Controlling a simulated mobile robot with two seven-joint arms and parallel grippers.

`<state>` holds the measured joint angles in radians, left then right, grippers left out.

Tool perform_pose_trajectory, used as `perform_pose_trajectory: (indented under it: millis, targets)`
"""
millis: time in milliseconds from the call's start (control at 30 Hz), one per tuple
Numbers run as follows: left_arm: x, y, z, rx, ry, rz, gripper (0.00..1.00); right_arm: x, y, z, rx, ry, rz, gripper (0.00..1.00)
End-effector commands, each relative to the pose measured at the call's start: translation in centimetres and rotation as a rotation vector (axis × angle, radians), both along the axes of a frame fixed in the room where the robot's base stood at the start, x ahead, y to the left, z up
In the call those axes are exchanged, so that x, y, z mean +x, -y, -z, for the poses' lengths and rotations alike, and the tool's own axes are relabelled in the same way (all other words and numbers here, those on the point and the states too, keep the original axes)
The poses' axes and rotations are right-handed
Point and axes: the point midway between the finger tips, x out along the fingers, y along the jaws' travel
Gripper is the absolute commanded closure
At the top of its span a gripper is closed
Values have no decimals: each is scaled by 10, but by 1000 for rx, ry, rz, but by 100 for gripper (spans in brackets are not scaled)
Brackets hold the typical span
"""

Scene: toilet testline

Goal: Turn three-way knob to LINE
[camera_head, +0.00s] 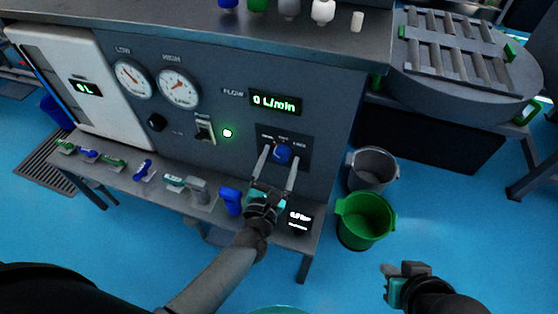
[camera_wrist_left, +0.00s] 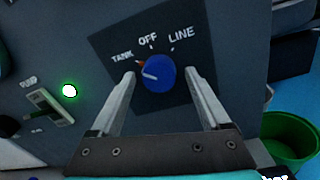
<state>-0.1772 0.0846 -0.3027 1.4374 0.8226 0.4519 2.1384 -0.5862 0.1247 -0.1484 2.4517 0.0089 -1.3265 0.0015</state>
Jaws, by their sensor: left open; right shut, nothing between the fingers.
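The blue three-way knob (camera_head: 283,153) sits on a dark plate low on the right of the grey panel. In the left wrist view the knob (camera_wrist_left: 160,76) has TANK, OFF and LINE printed around it from left to right. A red mark on its upper left side lies towards TANK. My left gripper (camera_head: 280,156) is open, with one finger on each side of the knob; in the left wrist view small gaps seem to show, so contact is unclear. My right gripper (camera_head: 398,270) is shut and empty, low at the right, away from the panel.
A pump switch (camera_head: 205,129) and a lit green lamp (camera_head: 228,133) are left of the knob. A shelf with several blue and green fittings runs below the panel. A grey bucket (camera_head: 373,168) and a green bucket (camera_head: 365,222) stand on the floor at right.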

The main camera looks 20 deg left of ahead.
Motion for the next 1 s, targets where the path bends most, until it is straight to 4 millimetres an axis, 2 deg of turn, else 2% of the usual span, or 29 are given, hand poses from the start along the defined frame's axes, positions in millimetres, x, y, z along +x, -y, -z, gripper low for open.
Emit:
perform_pose_trajectory:
  millis: [167, 833, 1000]
  targets:
    - [0, 0, 0, 0, 0, 0, 22, 0, 0, 0, 0, -1, 0, 100]
    - [-1, 0, 0, 1, -1, 0, 98, 0, 0, 0, -1, -2, -1, 100]
    - [-1, 0, 0, 3, -1, 0, 100, 0, 0, 0, -1, -2, -1, 100]
